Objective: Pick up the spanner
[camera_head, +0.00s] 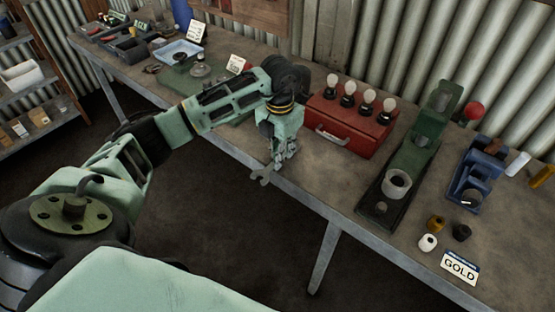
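The spanner (262,177) is small and grey. Its open-jawed end shows at the front edge of the workbench, just left of and below my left gripper's fingers. The rest of it is hidden by the fingers. My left gripper (279,157) points down at the bench edge, with its fingertips at the spanner. The fingers look close together, but I cannot tell whether they are closed on the spanner or whether it still touches the bench. My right gripper is not in view.
A red box (346,127) with several bulbs stands right of the gripper. A light-blue tray (180,52) is at the back left. Corrugated metal wall stands behind.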

